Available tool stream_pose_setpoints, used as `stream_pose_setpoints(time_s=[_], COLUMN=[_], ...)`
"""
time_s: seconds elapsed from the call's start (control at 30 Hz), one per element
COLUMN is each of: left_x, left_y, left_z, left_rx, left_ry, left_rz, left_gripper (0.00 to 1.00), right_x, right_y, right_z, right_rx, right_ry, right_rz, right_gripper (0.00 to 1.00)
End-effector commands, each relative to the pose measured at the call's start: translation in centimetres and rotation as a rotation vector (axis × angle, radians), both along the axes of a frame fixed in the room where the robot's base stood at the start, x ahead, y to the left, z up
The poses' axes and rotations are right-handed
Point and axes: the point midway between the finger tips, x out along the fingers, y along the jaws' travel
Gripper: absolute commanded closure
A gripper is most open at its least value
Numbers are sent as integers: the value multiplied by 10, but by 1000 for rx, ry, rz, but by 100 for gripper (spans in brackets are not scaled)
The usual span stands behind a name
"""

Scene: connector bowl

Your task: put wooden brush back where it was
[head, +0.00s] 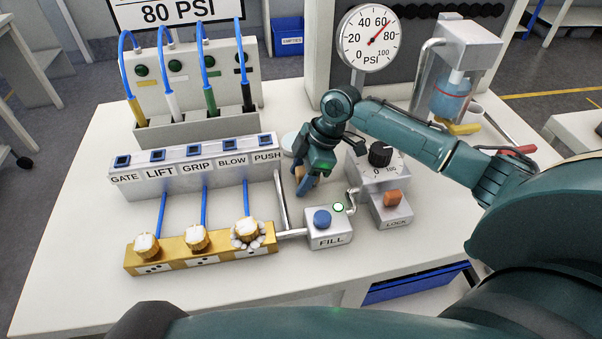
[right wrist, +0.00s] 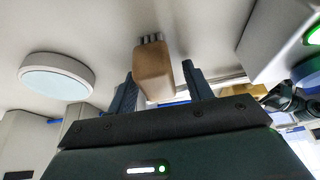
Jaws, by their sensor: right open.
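The wooden brush (right wrist: 152,72) shows in the right wrist view as a tan block with short dark bristles at its far end. In the head view only a small brown part of it (head: 299,173) shows beside my right gripper (head: 306,186). My right gripper is open, low over the white table behind the FILL box. In the wrist view its two blue fingers stand on either side of the brush, with a narrow gap at the right finger. Contact on the left side cannot be told. My left gripper is not in view.
The FILL box (head: 328,228) with a blue button stands just in front of my right gripper. The labelled socket block (head: 195,180) is to the left, the dial box (head: 378,173) and LOCK box (head: 392,208) to the right. A round pale disc (right wrist: 57,75) lies nearby.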

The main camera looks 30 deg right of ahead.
Motion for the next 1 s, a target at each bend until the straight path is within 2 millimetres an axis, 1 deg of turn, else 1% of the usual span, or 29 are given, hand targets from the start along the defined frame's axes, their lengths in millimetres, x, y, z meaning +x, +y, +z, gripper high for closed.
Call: stream_pose_setpoints(time_s=[0.17, 0.27, 0.37, 0.6, 0.7, 0.83, 1.0], left_x=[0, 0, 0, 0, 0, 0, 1], left_y=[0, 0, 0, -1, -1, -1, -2], left_z=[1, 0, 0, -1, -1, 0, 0], left_rx=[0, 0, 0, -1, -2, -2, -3], left_ry=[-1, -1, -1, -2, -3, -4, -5], left_rz=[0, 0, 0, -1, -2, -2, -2], left_gripper=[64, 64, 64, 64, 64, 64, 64], right_x=[0, 0, -2, -7, -9, -10, -12], right_y=[0, -5, -12, -31, -38, -43, -45], right_z=[3, 13, 30, 78, 94, 107, 113], right_rx=[0, -1, -1, -1, -1, 0, 0], right_ry=[-1, -4, -5, -5, -4, -1, 0], right_rz=[1, -1, -1, -1, -1, -2, 0], right_gripper=[49, 49, 49, 49, 49, 49, 49])
